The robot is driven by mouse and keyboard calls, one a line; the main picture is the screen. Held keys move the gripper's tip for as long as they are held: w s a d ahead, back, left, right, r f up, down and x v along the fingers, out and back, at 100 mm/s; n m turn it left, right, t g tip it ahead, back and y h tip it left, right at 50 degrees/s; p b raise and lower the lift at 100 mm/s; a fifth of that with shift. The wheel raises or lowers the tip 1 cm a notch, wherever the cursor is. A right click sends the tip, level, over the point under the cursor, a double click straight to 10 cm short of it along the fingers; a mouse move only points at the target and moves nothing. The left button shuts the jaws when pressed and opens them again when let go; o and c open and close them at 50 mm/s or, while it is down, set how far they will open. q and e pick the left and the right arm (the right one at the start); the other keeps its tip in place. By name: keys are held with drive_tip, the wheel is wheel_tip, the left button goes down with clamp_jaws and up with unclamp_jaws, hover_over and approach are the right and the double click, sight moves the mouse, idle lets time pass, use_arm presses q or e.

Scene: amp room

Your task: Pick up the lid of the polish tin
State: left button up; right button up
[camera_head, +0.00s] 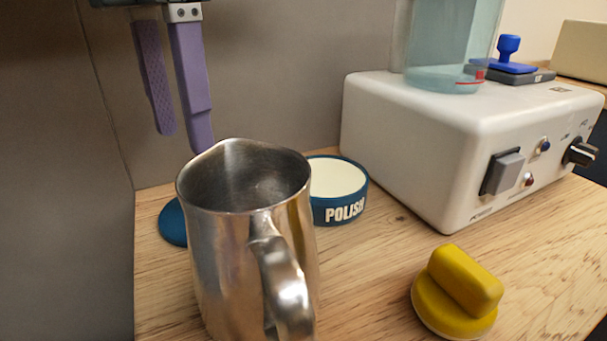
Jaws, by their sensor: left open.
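The polish tin (341,207) is a low, round, blue tin marked POLISH, with a cream top face. It stands on the wooden table behind and right of a steel jug, which hides its left part. A flat dark-blue disc, which looks like its lid (173,224), lies on the table left of the jug; the jug hides its right part. My left gripper (184,142) hangs at the upper left with two purple fingers pointing down. It is open and empty, above and behind the lid, clear of it. My right gripper is not in view.
The tall steel jug (215,255) stands in front, its handle toward me. A yellow knobbed object (457,294) lies at right front. A white device (415,140) bearing a clear vessel (450,45) and a blue-handled item (508,55) fills the back right. Grey panels (270,80) rise behind and left.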

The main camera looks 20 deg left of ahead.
sight(171, 224)
use_arm(q)
drive_tip(key=f, duration=0.2)
drive_tip(key=f+b, duration=0.1)
drive_tip(key=f, duration=0.4)
drive_tip(key=shift+d+f, duration=0.1)
drive_tip(key=shift+d, duration=0.15)
clamp_jaws()
